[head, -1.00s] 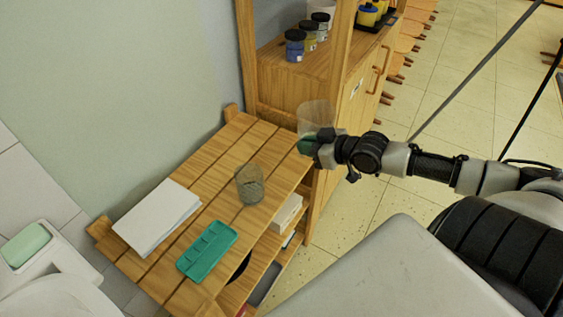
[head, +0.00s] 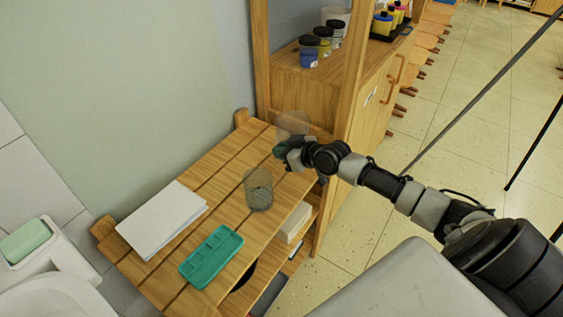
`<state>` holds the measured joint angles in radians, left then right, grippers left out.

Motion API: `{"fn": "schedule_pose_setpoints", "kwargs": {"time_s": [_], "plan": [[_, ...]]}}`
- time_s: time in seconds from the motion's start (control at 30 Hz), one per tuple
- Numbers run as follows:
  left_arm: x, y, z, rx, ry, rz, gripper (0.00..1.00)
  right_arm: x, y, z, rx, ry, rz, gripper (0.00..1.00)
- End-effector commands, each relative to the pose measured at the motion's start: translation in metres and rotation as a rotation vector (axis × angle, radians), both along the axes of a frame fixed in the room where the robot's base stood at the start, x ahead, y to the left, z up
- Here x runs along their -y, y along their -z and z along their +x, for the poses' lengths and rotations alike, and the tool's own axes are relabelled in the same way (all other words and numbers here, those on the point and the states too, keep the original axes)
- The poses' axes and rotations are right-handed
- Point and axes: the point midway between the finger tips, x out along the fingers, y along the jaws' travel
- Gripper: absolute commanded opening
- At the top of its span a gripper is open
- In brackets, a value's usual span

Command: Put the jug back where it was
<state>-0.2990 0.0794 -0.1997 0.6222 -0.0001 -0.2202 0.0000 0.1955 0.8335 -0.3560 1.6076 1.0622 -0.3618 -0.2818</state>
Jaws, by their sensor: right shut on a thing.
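My right gripper (head: 293,157) is shut on a clear jug (head: 293,123) with green at its lower part. The jug is at the far right end of the slatted wooden shelf unit (head: 225,165), near the cabinet post. The gripper partly hides its lower part, and I cannot tell whether it touches the top. A see-through grey vessel (head: 258,188) stands on the slats, nearer to me than the jug. My left gripper is not in view.
A white paper stack (head: 160,220) and a green palette tray (head: 211,256) lie on the slats. A wooden cabinet (head: 335,85) with several paint jars stands behind and right. A white basin with a green soap bar (head: 25,240) is at lower left.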

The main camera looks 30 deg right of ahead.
Motion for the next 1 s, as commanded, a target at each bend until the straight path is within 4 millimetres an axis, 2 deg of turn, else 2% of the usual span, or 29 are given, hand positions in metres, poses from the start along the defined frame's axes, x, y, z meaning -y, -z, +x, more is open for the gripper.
{"fn": "schedule_pose_setpoints", "kwargs": {"time_s": [0.07,0.3,0.7,0.73,0.9,1.0], "plan": [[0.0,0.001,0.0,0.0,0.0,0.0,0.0,-0.001,0.004,0.002,0.002,-0.001,-0.001,0.0],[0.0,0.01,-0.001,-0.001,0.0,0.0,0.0,-0.001,0.037,0.002,0.0,0.0,-0.001,0.0],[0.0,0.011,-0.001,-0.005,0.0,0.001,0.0,-0.001,0.042,0.002,0.002,0.0,-0.002,0.0],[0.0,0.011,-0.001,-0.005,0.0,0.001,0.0,-0.001,0.043,0.001,-0.001,0.0,0.0,0.11],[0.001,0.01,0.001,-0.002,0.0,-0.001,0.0,-0.001,0.042,0.001,-0.001,0.0,0.0,0.35],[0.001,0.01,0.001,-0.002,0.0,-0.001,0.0,-0.001,0.042,0.001,-0.001,0.0,0.0,0.35]]}}
